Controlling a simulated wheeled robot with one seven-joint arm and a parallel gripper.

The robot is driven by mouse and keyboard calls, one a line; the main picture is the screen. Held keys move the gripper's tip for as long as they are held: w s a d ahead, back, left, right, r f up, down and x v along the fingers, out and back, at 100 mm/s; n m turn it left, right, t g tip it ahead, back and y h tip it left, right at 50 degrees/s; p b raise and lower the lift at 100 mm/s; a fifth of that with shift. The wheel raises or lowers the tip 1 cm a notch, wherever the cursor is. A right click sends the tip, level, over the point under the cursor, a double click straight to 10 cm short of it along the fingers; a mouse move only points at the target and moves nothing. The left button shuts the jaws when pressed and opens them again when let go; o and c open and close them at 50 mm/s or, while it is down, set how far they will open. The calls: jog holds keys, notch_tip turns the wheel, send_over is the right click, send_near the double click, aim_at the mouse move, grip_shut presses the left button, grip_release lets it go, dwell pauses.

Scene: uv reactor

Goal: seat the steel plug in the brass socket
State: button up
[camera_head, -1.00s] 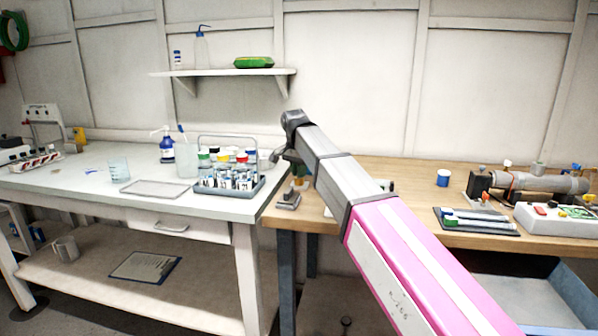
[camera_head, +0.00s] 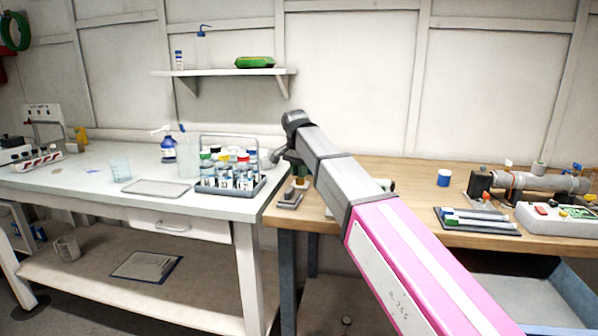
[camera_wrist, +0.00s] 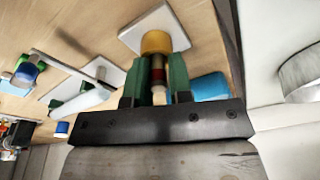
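In the wrist view my gripper (camera_wrist: 158,72) has two green fingers, one on each side of a slim banded piece (camera_wrist: 158,76), which I take to be the steel plug. The piece shows dark red and brassy bands and a pale near end. The fingers appear to press on its sides. The brass socket (camera_wrist: 156,41) is a yellow cylinder on a pale square plate (camera_wrist: 150,20), in line with the piece just beyond the fingertips. The far end of the piece is hidden, so I cannot tell whether it is inside the socket. In the head view my arm largely hides the gripper.
A grey fixture (camera_head: 290,198) stands at the wooden bench's left end. A blue cup (camera_head: 444,178), a tray of tools (camera_head: 476,221) and a clamped cylinder (camera_head: 535,182) are further right. A vial rack (camera_head: 230,183) stands on the white table to the left.

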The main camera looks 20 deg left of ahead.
jog(key=shift+s+d+f, duration=0.35)
jog(key=shift+d+f, duration=0.15)
jog(key=shift+c, duration=0.3)
jog(key=shift+w+a+r, duration=0.1)
jog(key=shift+r, duration=0.3)
jog(key=shift+o, duration=0.3)
notch_tip(320, 180, up, 12)
jog(key=s+a, duration=0.1)
jog(key=shift+f, duration=0.25)
jog(key=shift+s+r, duration=0.15)
jog(key=shift+r, duration=0.25)
jog(key=shift+a, duration=0.1)
